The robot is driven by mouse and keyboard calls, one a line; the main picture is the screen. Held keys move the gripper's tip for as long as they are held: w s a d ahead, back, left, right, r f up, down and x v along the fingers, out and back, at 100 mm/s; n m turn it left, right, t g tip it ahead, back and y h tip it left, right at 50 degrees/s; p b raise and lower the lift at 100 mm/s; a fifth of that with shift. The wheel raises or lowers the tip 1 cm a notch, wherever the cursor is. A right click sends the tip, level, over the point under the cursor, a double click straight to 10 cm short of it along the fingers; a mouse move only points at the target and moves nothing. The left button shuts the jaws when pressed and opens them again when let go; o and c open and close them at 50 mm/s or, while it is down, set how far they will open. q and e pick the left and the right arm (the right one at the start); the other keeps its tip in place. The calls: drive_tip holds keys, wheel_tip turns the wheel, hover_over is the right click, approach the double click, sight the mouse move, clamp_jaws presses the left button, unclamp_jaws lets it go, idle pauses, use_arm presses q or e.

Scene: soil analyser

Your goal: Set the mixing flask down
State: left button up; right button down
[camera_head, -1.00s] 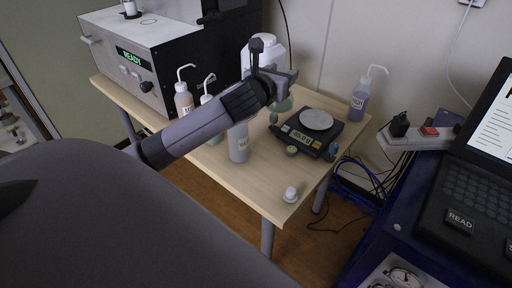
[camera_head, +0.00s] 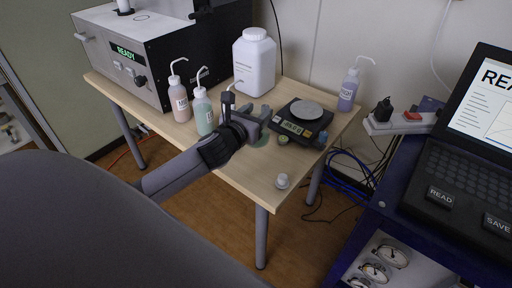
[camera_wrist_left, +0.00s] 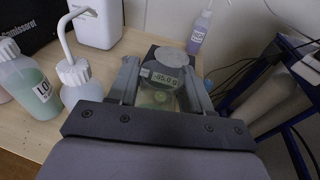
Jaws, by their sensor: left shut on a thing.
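The mixing flask (camera_head: 260,139) is clear with green contents, mostly hidden behind my gripper in the head view. My left gripper (camera_head: 262,116) is shut on it, just left of the scale and low over the table. In the left wrist view the see-through flask (camera_wrist_left: 157,97) is between the two fingers (camera_wrist_left: 160,85), with the scale's display behind it. I cannot tell whether its base touches the table (camera_head: 240,175). My right gripper is not in view.
The black scale (camera_head: 291,130) is close by on the right. A pink bottle (camera_head: 179,103), a green bottle (camera_head: 204,117) and a large white jar (camera_head: 254,68) stand to the left and behind. Bare table lies in front.

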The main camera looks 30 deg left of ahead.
use_arm(q)
wheel_tip(320, 180, down, 10)
drive_tip(key=shift+f+b, duration=0.25)
drive_tip(key=shift+b, duration=0.95)
drive_tip(key=shift+f, duration=0.1)
drive_tip(key=o, duration=1)
drive_tip(key=shift+f, duration=0.1)
